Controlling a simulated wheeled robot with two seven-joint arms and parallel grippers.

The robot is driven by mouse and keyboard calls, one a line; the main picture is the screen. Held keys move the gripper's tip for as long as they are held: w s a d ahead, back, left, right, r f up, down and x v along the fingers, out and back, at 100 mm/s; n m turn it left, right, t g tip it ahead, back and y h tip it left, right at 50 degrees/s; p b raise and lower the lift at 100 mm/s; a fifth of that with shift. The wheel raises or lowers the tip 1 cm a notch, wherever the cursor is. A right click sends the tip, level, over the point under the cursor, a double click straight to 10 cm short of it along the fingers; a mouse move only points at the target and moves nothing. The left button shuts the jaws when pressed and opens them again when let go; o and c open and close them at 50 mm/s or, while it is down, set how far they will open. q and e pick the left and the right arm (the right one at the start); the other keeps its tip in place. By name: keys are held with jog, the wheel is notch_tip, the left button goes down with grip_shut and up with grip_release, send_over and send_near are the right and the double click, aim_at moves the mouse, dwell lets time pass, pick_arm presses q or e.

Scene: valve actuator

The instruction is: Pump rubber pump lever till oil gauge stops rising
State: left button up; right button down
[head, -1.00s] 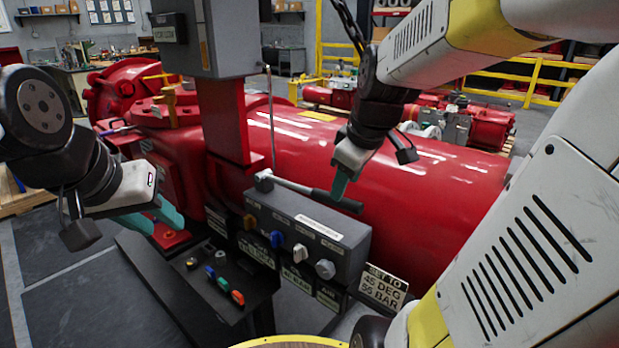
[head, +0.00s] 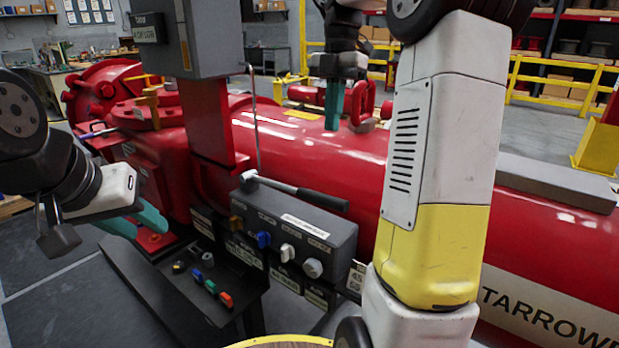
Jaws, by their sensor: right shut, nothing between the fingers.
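The pump lever has a black rubber handle (head: 322,199) on a metal shaft. It slants down to the right across the top of the grey control box (head: 295,232). My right gripper (head: 334,122), with teal fingers pointing down, is shut and empty. It appears above and behind the lever, in front of the red cylinder, and apart from the handle. My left gripper (head: 150,228) has its teal fingers spread and empty at the left, well away from the lever. I cannot make out an oil gauge.
The control box has blue, white and grey knobs on its front. Below it a black panel (head: 215,287) carries small coloured valves or connectors. A grey cabinet (head: 212,40) on a red post stands behind. The large red cylinder (head: 285,150) fills the middle.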

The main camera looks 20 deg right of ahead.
jog(key=x, duration=1.3)
jog(key=shift+s+a+f, duration=0.1)
jog(key=shift+f, duration=0.3)
jog(key=shift+s+d+f, duration=0.1)
jog(key=shift+f, duration=0.65)
jog(key=shift+s+d+f, duration=0.1)
jog(key=shift+s+f, duration=0.05)
jog(key=shift+f, duration=0.6)
jog(key=v, duration=0.7)
jog(key=s+a+m+t, duration=0.3)
jog(key=s+m, duration=0.4)
jog(key=m, duration=0.5)
jog(key=s+a+m+t, duration=0.3)
jog(key=s+m+t, duration=0.2)
jog(key=m, duration=0.7)
jog(key=s, duration=0.2)
jog(key=shift+s+a+r+m+t, duration=0.35)
jog(key=shift+m+t, duration=0.05)
